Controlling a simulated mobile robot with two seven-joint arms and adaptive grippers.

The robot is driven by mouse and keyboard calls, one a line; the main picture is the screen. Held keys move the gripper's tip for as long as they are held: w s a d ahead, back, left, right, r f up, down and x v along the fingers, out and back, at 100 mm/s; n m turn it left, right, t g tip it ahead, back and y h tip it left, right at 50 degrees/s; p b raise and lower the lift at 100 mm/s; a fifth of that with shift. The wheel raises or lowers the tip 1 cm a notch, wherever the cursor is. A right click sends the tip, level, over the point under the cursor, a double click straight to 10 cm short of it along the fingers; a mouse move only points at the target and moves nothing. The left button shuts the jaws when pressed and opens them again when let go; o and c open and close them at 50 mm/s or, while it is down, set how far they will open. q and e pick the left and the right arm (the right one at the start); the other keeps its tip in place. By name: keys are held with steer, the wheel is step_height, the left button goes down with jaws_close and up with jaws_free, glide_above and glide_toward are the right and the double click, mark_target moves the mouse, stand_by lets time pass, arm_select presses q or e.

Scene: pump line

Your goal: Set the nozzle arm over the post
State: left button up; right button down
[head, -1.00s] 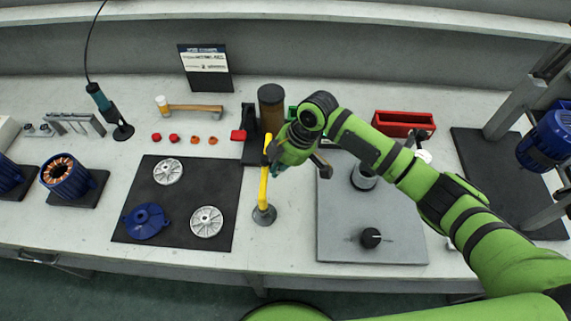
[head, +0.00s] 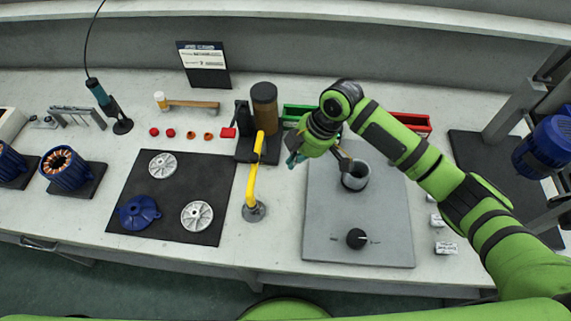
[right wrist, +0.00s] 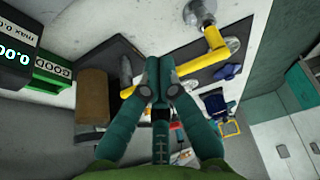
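I cannot tell which upright is the post. In the right wrist view the yellow arm (right wrist: 202,62) passes behind my fingers. My right gripper (head: 293,160) is right of the yellow arm, apart from it; its teal fingers (right wrist: 158,70) look closed together, with nothing seen between them. My left gripper is out of view.
A grey plate (head: 330,225) with a metal cup (head: 355,177) and black knob (head: 356,238) lies right of the yellow arm. A dark mat (head: 178,175) with metal discs lies left. Green (head: 297,113) and red (head: 412,122) bins stand behind.

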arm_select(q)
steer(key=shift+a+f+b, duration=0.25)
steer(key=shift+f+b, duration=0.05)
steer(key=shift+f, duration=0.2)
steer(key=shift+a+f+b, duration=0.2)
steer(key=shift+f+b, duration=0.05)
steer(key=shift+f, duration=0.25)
arm_select(e)
steer(key=r, duration=0.5)
steer(key=shift+s+d+r, duration=0.2)
steer(key=shift+d+r, duration=0.05)
steer(key=shift+r, duration=0.15)
steer(key=shift+d+f, duration=0.1)
